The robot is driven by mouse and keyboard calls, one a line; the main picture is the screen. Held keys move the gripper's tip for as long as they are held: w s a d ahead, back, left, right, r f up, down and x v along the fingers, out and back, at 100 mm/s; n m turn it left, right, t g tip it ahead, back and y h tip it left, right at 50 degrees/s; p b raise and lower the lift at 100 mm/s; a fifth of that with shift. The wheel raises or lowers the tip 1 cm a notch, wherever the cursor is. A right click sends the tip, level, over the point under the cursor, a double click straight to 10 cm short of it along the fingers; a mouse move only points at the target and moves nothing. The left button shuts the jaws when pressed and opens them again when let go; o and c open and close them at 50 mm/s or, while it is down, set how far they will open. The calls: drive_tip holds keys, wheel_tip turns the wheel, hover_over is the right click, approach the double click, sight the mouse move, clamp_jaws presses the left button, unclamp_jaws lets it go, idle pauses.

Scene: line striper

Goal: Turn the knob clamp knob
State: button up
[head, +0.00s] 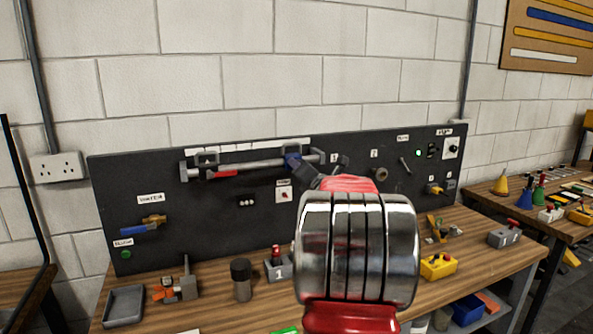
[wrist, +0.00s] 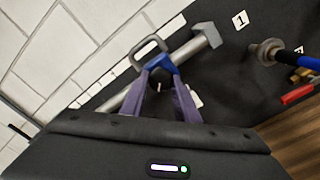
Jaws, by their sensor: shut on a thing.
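The blue knob clamp (head: 291,158) sits on a grey horizontal bar (head: 262,164) mounted on the dark panel. In the wrist view the blue clamp (wrist: 157,62) is on the bar, close to a grey loop bracket (wrist: 149,48). My gripper (head: 298,170) is at the clamp. In the wrist view my gripper's two purple fingers (wrist: 163,76) reach up to the blue part, one on each side, and are shut on the knob. The knob itself is mostly hidden between the fingers.
A red lever (head: 225,174) hangs under the bar to the left. The dark panel (head: 200,225) also carries a blue-handled valve (head: 140,229) and several switches. Below, the wooden bench (head: 215,303) holds a grey tray (head: 123,306), a dark cylinder (head: 241,280) and a yellow box (head: 438,266).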

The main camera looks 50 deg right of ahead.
drive_tip(key=shift+s+d+f, duration=0.1)
drive_tip(key=shift+f, duration=0.2)
drive_tip(key=o, duration=1)
drive_tip(key=shift+r, duration=0.15)
drive_tip(key=v, duration=1.3)
drive_tip(key=shift+s+a, duration=0.25)
drive_tip(key=shift+s, duration=0.05)
